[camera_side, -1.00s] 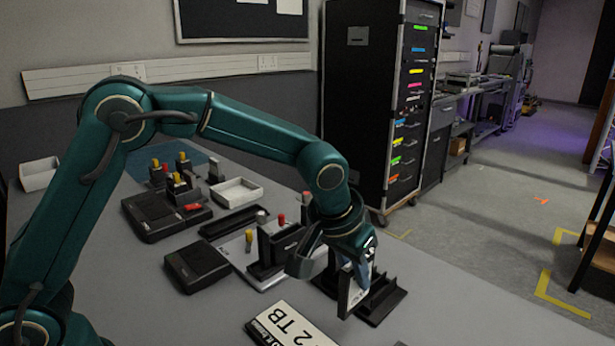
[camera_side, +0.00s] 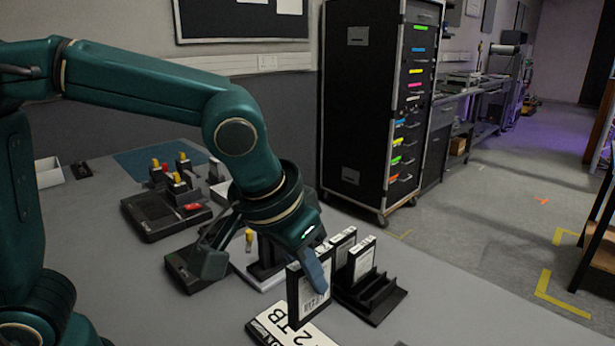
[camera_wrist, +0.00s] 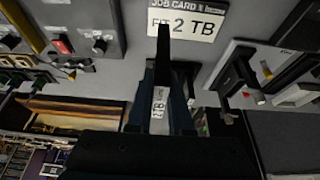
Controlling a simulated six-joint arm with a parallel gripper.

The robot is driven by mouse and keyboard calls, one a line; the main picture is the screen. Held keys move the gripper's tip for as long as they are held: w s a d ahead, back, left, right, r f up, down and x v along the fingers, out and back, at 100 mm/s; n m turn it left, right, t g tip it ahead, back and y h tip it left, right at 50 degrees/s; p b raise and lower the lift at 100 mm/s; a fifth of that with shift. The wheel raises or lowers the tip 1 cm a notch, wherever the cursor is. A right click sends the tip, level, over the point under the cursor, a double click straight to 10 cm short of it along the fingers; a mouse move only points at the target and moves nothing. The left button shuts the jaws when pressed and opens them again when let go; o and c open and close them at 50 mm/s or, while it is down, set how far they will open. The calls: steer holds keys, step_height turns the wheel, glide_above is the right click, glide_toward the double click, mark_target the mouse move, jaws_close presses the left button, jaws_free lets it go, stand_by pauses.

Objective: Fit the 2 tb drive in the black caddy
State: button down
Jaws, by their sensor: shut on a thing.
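My gripper (camera_side: 316,272) is shut on a drive (camera_side: 304,298), a thin dark slab with a pale label. The drive hangs upright to the left of the drive rack, just above or behind the job card. In the wrist view the held drive's label (camera_wrist: 158,103) faces the camera, too small to read surely. A black upright holder (camera_side: 265,268) on a white plate, likely the caddy, is left of the drive and partly hidden by my wrist. In the wrist view a black holder (camera_wrist: 237,72) on a white plate stands at right.
The job card (camera_side: 290,331) reads 2 TB. A black slotted rack (camera_side: 378,303) at right holds two upright drives, one behind (camera_side: 343,242) and one nearer (camera_side: 363,260). Black boxes (camera_side: 155,215) with knobs stand at back left. The table front right is clear.

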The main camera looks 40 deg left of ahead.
step_height(320, 180, up, 7)
steer(key=shift+w+r, duration=0.1)
steer(key=w+a, duration=0.7)
steer(key=a, duration=0.3)
steer(key=w+a, duration=0.6)
steer(key=a, duration=0.5)
step_height(320, 180, down, 10)
steer(key=shift+d+r, duration=0.2)
steer(key=shift+d, duration=0.05)
steer(key=shift+w+f, duration=0.1)
stand_by(0.8)
steer(key=shift+f, duration=0.5)
steer(key=shift+f, duration=0.15)
steer(key=shift+f, duration=0.45)
steer(key=shift+f, duration=0.15)
stand_by(0.5)
